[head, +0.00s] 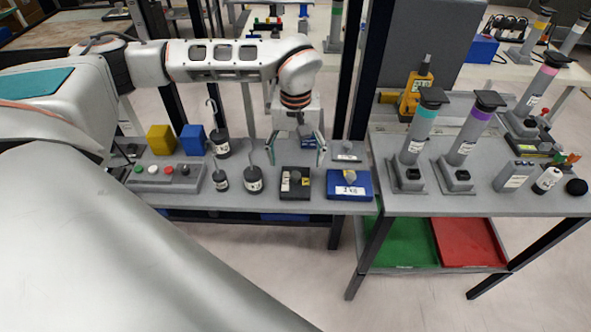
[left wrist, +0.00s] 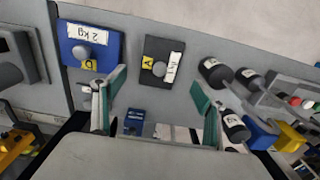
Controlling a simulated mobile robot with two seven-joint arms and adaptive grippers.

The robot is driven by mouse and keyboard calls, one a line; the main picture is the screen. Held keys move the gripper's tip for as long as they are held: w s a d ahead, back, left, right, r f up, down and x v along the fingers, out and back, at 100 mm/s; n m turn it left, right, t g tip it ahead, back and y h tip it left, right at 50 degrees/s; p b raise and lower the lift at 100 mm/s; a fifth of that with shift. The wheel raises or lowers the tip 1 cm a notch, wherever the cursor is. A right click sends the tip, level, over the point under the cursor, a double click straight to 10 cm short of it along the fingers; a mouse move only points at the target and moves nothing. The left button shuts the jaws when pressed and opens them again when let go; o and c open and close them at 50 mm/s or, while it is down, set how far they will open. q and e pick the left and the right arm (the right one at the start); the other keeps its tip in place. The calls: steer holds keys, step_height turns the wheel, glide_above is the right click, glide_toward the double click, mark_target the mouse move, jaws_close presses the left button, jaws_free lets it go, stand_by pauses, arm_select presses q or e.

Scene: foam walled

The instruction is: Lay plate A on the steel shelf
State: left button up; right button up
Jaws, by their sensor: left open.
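A black square plate (head: 295,193) with a small knob, a white label and a yellow tag lies flat on the grey bench. It also shows in the left wrist view (left wrist: 161,50); its tag appears to read A, so I take it for plate A. My left gripper (head: 296,152) is open and empty above and slightly behind this plate, fingers pointing down. In the left wrist view its fingertips (left wrist: 158,88) are spread, with the plate beyond them and apart from them. I cannot tell which surface is the steel shelf. My right gripper is not in view.
A blue plate (head: 349,192) marked 2 kg lies right of the black one. Black weights (head: 253,180) with hooks stand to its left, near a button box (head: 165,177) and yellow (head: 160,139) and blue blocks (head: 193,140). The right table (head: 440,203) carries tall posts above green and red trays.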

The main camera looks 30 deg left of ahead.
mark_target(295, 175)
arm_select(q)
steer(key=shift+r, duration=2.2)
